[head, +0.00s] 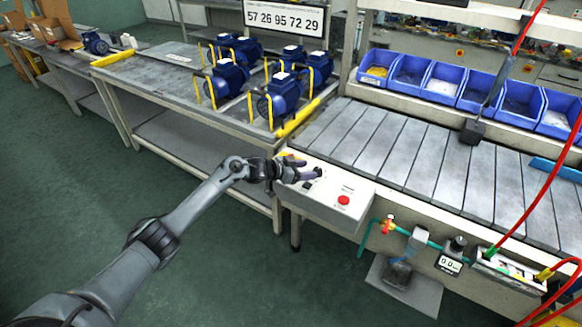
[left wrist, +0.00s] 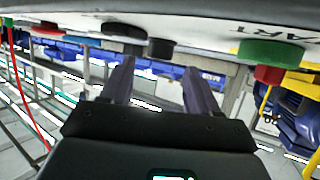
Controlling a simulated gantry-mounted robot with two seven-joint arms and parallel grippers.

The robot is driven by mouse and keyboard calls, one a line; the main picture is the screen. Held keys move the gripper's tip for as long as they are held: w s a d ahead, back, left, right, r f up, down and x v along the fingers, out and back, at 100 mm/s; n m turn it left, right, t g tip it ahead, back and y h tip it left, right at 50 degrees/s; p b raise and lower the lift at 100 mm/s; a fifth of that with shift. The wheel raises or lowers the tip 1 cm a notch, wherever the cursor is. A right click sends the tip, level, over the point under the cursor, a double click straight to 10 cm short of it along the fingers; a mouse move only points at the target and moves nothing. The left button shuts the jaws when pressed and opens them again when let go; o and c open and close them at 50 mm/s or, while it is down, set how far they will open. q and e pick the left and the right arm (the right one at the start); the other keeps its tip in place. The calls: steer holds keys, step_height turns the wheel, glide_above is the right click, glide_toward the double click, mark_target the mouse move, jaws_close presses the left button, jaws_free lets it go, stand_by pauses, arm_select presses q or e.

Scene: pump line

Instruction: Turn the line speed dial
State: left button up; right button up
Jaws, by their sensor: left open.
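The control box (head: 325,208) stands at the near left end of the conveyor, with a red button (head: 344,200) on its top. My left gripper (head: 308,174) is over the box's far left part and hides some of its controls. In the left wrist view the panel spans the top, and my left gripper (left wrist: 160,75) is open and empty. A short black knob (left wrist: 162,48) shows just past the fingertips, between them, with a wider black knob (left wrist: 124,30) beside it. I cannot tell which is the line speed dial, nor whether a finger touches a knob. My right gripper is not in view.
Blue pumps (head: 228,78) stand on the bench behind. The slatted conveyor (head: 420,150) is mostly clear. Blue bins (head: 443,82) line its far side. Red hoses (head: 545,205) hang at right.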

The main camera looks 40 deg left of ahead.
arm_select(q)
steer(key=p+v, duration=0.1)
steer(key=v, duration=0.4)
steer(key=shift+p+v, duration=0.4)
steer(key=shift+v, duration=0.35)
